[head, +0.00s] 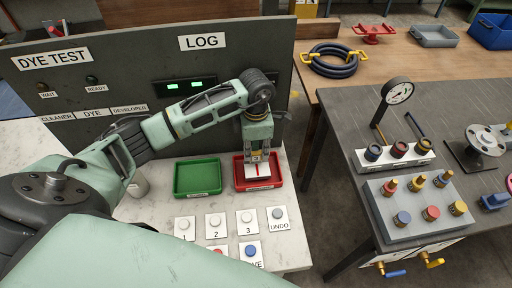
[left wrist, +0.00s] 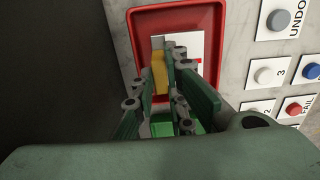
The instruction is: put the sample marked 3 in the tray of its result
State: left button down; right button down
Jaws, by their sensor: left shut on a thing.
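My left gripper (head: 257,152) points down over the red tray (head: 240,180) and is shut on a sample (head: 258,170). The sample is a white plate with a red line and a yellow grip block; its mark is too small to read. In the left wrist view, the yellow block (left wrist: 159,72) sits at the fingertips and the white plate lies within the red tray's rim (left wrist: 216,20). I cannot tell whether the plate touches the tray floor. The green tray (head: 198,178), left of the red one, is empty. My right gripper is not in view.
Buttons 1 (head: 184,226), 2 (head: 215,222), 3 (head: 247,220) and UNDO (head: 278,216) stand in front of the trays, with a red button (head: 217,250) and a blue one (head: 250,251) nearer. The DYE TEST and LOG panel (head: 135,60) rises behind. A grey bench (head: 350,150) stands right.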

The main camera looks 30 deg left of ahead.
pick_arm(q)
jog(key=shift+f, duration=0.35)
jog(key=shift+f, duration=0.1)
jog(key=c, duration=1.8)
grip_release()
jog(key=shift+o, duration=0.2)
